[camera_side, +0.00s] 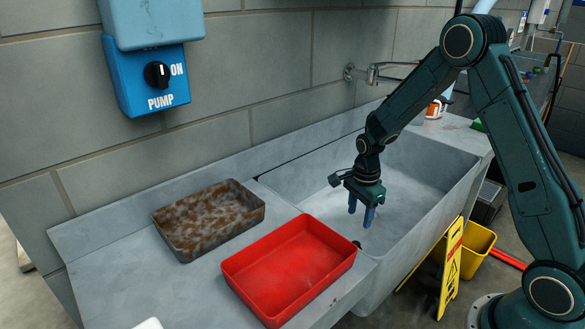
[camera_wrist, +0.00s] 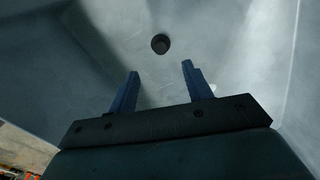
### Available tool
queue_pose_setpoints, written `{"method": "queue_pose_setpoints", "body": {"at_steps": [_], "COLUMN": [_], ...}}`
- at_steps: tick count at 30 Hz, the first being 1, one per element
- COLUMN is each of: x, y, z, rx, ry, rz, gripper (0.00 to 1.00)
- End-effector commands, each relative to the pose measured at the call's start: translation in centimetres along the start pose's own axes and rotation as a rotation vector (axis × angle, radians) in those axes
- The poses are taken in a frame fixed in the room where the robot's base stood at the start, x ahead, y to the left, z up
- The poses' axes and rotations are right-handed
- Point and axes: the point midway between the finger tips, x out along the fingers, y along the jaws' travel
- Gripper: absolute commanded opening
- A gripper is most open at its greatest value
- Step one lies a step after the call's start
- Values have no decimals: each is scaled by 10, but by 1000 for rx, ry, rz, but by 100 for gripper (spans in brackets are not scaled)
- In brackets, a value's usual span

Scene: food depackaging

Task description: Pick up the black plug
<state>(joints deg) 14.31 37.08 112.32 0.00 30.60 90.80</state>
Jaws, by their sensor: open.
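The black plug (camera_wrist: 160,43) shows in the wrist view as a small dark round piece on the floor of the grey sink, just beyond my fingertips and between their lines. In the side view a small dark spot (camera_side: 357,243) at the sink's near edge looks like the plug, partly hidden by the rim. My gripper (camera_side: 360,212) points down inside the sink, with its two blue fingers apart and nothing between them. The fingers also show in the wrist view (camera_wrist: 160,70). The height of the fingertips above the plug is hard to tell.
The sink (camera_side: 455,185) has walls all round. A red tray (camera_side: 290,301) and a brown-stained tray (camera_side: 183,249) stand on the counter to its left. A tap (camera_side: 385,70) juts from the wall behind. A yellow sign (camera_side: 452,268) and bucket (camera_side: 478,243) stand on the right.

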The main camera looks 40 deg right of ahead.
Motion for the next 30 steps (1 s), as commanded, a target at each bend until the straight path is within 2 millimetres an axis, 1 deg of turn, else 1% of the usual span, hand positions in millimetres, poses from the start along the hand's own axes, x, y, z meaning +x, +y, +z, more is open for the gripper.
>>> {"method": "queue_pose_setpoints", "body": {"at_steps": [1,9,15,19,26,30], "x": [7,43,64,70,72,77], "y": [1,1,0,0,0,0], "z": [0,0,0,0,0,-1], "rx": [0,-1,-1,-1,-1,-1], "ry": [0,0,0,0,0,0], "rz": [4,4,2,0,0,1], "gripper": [50,50,50,50,50,50]}}
